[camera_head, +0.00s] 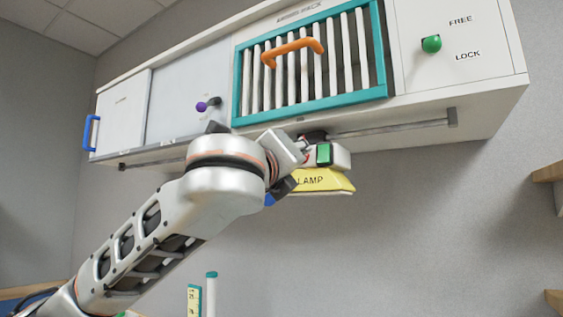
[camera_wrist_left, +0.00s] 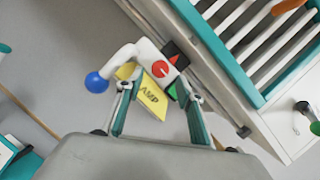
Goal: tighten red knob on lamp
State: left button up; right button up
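The lamp hangs under the wall cabinet. In the head view its yellow shade, marked LAMP (camera_head: 325,181), shows past my left arm, with a green block (camera_head: 324,154) above it. In the left wrist view the red knob (camera_wrist_left: 160,69) sits on the white lamp body (camera_wrist_left: 148,52), above the yellow shade (camera_wrist_left: 153,96). My left gripper (camera_wrist_left: 161,86) is open, with its two fingers apart on either side of the shade in that view. Whether they touch the lamp I cannot tell. In the head view the arm hides the knob and most of the gripper. My right gripper is not in view.
A blue ball (camera_wrist_left: 96,83) ends the lamp's white arm. The cabinet has a teal-framed grille (camera_head: 310,65) with an orange handle (camera_head: 292,50), a purple knob (camera_head: 203,106) and a green knob (camera_head: 431,44). A rail (camera_head: 390,130) runs beneath. Wall right of the lamp is clear.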

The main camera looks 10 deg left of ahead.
pick_arm(q)
jog(key=d+v, duration=0.1)
jog(key=v, duration=0.6)
jog(key=shift+s+a+f, duration=0.15)
jog(key=shift+s+a, duration=0.3)
jog(key=shift+a, duration=0.1)
